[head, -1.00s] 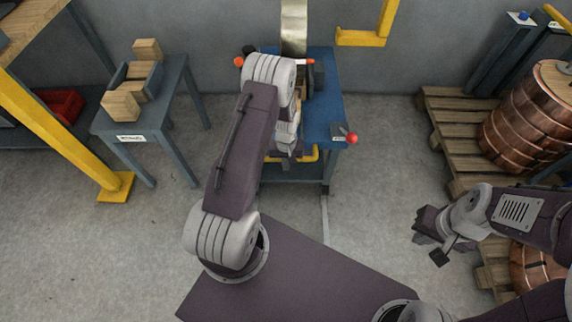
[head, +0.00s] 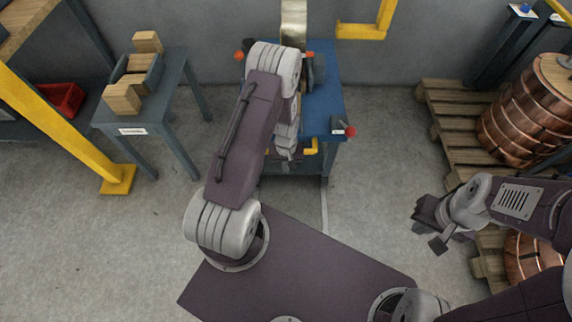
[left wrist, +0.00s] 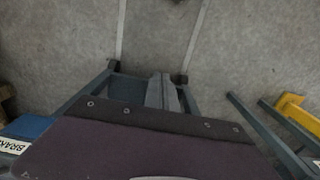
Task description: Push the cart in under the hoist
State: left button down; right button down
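The cart (head: 326,100) has a blue top and stands at the back, close to the wall. A yellow handle bar (head: 312,147) shows at its near side, partly hidden by my arm. A red knob (head: 350,131) sits at its near right corner. My left gripper (head: 287,154) points down at the cart's near side, beside the handle. In the left wrist view its two fingers (left wrist: 164,92) lie close together with nothing visible between them. My right gripper (head: 430,222) hangs over bare floor, away from the cart. I cannot tell which overhead part is the hoist.
A yellow bracket (head: 366,31) hangs right of the cart. A grey table (head: 176,88) with wooden blocks stands left, near a yellow post (head: 62,130). A pallet (head: 440,104) with copper coils (head: 522,115) is at the right. The floor between cart and pallet is clear.

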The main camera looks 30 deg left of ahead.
notch_tip(320, 180, up, 10)
jog(key=p, duration=0.9)
jog(key=shift+r+p, duration=0.15)
jog(key=shift+p, duration=0.2)
